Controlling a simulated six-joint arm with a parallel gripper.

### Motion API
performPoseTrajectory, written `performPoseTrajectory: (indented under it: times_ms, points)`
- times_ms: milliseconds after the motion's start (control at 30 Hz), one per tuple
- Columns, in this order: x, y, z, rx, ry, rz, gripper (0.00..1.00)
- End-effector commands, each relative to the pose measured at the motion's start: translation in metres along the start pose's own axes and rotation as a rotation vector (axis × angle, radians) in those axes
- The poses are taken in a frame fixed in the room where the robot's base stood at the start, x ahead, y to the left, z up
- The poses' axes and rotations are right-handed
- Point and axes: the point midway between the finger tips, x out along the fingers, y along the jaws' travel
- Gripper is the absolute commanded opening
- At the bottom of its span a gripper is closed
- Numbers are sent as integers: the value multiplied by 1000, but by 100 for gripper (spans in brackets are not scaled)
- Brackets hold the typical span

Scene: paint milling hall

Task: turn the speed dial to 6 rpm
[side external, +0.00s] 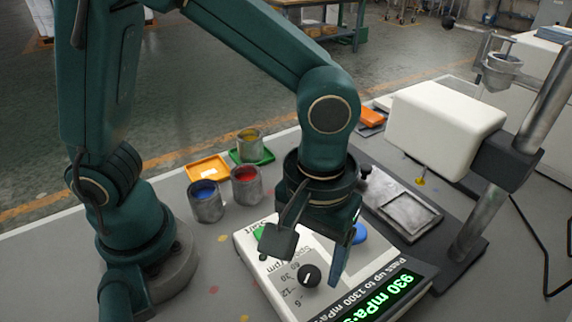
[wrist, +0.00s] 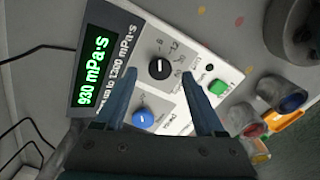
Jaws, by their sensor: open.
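The speed dial is a black round knob (side external: 309,275) with a white pointer line, on the white instrument panel (side external: 262,274). It also shows in the wrist view (wrist: 159,68), beside the printed marks 6, 12, 30 and 60 rpm. The pointer line is visible, but I cannot tell for sure which mark it points to. My gripper (side external: 308,262) is open above the panel, pointing down. In the wrist view its fingers (wrist: 158,76) appear on either side of the knob, with nothing between them seen gripped; contact is not visible.
A green-lit display (wrist: 92,66) reads 930 mPa·s. A blue knob (wrist: 143,119) and green button (wrist: 217,87) share the panel. Paint cups, one blue (side external: 205,200) and one red (side external: 246,185), stand left. The white instrument head (side external: 440,125) and metal post (side external: 500,165) stand right.

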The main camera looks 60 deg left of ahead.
Motion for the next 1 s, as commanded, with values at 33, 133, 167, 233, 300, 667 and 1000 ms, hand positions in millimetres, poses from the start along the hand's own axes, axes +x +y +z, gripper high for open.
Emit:
performPoseTrajectory:
  times_ms: [33,133,167,233,300,667,1000]
  points:
    - [-8,1,0,0,3,6,71]
    - [-20,1,0,0,2,4,71]
    - [-23,1,0,-1,2,4,71]
    - [-28,0,0,-1,1,2,71]
    - [-30,0,0,-1,0,1,71]
    - [-33,-2,-4,-19,4,7,71]
    - [-88,-57,-44,-170,167,179,71]
